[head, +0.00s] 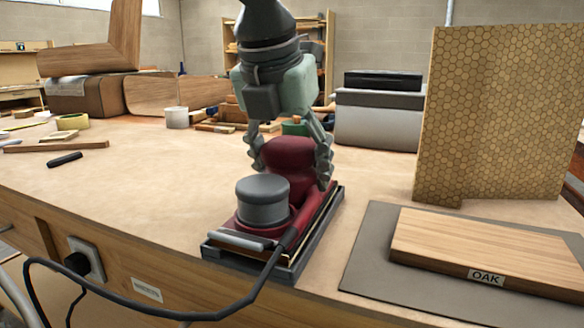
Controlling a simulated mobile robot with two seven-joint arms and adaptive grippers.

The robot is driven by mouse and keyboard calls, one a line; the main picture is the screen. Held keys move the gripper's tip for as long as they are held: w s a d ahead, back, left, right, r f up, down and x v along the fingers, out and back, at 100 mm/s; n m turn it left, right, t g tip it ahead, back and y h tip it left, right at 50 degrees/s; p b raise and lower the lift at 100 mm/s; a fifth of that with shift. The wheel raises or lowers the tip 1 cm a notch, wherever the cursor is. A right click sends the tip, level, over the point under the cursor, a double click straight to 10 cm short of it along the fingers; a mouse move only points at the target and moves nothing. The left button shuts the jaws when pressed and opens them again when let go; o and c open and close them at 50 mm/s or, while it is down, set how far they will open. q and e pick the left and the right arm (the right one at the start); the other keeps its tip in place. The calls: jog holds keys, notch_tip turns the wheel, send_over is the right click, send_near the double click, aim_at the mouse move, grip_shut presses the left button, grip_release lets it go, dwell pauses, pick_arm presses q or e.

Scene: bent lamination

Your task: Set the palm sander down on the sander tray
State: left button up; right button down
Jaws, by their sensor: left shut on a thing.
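The palm sander (290,160) has a dark red body with a grey round cap at its near end. It sits level over the sander tray (291,272), a dark grey shallow tray near the table's front edge. I cannot tell whether the sander rests fully on the tray floor. My left gripper (291,168) comes down from above and is shut on the sander's red body, one finger on each side. A black cord (170,312) runs from the sander to a plug at the table's front. My right gripper is not in view.
An oak board (490,248) lies on a grey mat (375,262) at the right. A honeycomb-patterned panel (500,115) stands behind it.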

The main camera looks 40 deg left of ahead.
aim_at(294, 139)
pick_arm(q)
jog(key=shift+f+b, duration=0.35)
jog(key=shift+b, duration=0.1)
dwell(0.3)
jog(key=o, duration=1.5)
jog(key=shift+c, duration=0.2)
jog(key=o, duration=0.4)
jog(key=shift+f, duration=0.2)
jog(key=shift+r, duration=0.15)
jog(key=shift+r+p, duration=2.05)
jog(key=shift+r, duration=1.45)
